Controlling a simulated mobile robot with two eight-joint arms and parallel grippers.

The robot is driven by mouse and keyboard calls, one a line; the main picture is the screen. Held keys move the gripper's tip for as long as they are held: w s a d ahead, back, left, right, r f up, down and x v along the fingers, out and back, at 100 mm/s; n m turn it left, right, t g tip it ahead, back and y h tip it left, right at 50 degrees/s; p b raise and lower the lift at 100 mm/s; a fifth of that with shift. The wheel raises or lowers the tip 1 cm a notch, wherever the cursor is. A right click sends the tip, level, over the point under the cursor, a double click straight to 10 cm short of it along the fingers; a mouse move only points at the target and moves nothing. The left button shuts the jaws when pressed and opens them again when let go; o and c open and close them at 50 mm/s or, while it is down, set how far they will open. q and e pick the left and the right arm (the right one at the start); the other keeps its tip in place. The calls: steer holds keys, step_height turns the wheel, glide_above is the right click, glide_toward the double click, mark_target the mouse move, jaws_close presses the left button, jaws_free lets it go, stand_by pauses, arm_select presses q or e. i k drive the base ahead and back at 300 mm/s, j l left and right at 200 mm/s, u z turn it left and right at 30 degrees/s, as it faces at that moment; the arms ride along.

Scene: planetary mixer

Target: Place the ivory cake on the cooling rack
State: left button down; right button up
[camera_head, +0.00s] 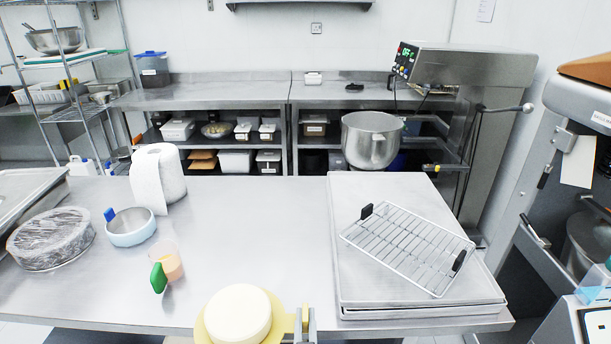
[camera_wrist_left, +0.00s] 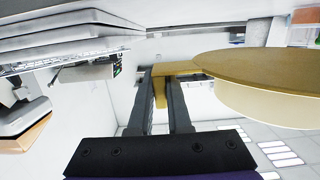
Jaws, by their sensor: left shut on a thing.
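The ivory cake (camera_head: 238,314) is round and sits on a gold cake board (camera_head: 203,333) at the near edge of the steel table. My left gripper (camera_head: 305,322) is at the right of the cake, shut on the board's gold tab. The left wrist view, which appears upside down, shows the fingers (camera_wrist_left: 163,85) around the tab, with the board (camera_wrist_left: 265,68) and cake (camera_wrist_left: 275,105) to the right. The wire cooling rack (camera_head: 408,247), with two black handles, lies empty on stacked trays, right of the cake. My right gripper is not in view.
The stacked trays (camera_head: 352,298) raise the rack above the table (camera_head: 265,225). The table's middle is clear.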

mark_target(411, 242)
steer(key=k+l, duration=0.1)
steer(key=k, duration=0.35)
steer(key=k+l, duration=0.1)
steer(key=k, duration=0.35)
